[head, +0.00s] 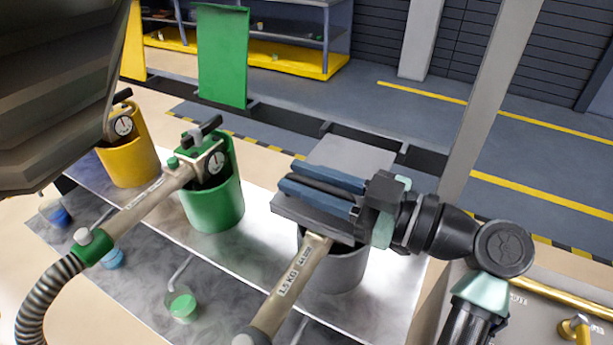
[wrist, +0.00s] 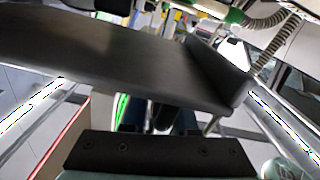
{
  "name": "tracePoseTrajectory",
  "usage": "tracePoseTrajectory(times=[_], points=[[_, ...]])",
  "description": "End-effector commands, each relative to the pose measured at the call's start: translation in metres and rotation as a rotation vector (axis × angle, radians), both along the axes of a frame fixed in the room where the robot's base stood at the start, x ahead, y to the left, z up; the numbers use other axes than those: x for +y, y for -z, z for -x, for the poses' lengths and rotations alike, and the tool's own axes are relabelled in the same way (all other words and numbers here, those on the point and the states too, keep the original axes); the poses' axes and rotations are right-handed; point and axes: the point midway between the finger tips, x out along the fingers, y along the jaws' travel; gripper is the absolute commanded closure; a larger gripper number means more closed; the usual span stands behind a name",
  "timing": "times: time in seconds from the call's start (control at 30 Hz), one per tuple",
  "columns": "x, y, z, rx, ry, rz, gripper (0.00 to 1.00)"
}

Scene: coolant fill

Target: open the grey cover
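The grey cover (head: 350,153) is a flat panel above the grey pot (head: 335,268) in the head view. My gripper (head: 318,192) reaches in from the right, its two blue fingers lying across the front part of the cover. A narrow dark gap shows between the fingers. I cannot tell whether they pinch anything. In the wrist view a dark slab with a raised lip (wrist: 130,60), probably the cover, fills the upper middle and hides most of the fingers. A handle marked 1.5 KG (head: 290,280) slopes up to the grey pot; its upper end is hidden.
The green pot (head: 215,205) stands left of the grey one with its green cover (head: 222,60) raised upright. The yellow pot (head: 130,160) stands farther left. A pale post (head: 490,100) rises behind my gripper. Brass pipes (head: 565,300) lie at the lower right.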

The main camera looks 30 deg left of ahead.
Motion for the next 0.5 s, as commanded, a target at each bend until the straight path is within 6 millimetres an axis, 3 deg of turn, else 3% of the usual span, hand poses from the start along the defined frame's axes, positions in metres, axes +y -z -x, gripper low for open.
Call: tracePoseTrajectory(times=[0.03,0.13,0.5], points=[[-0.0002,0.0000,-0.0001,0.000,0.000,0.000,0.84],[-0.0003,-0.0001,-0.0001,0.000,0.000,0.000,1.00],[-0.0005,-0.0001,-0.0001,0.000,0.000,0.000,1.00]])
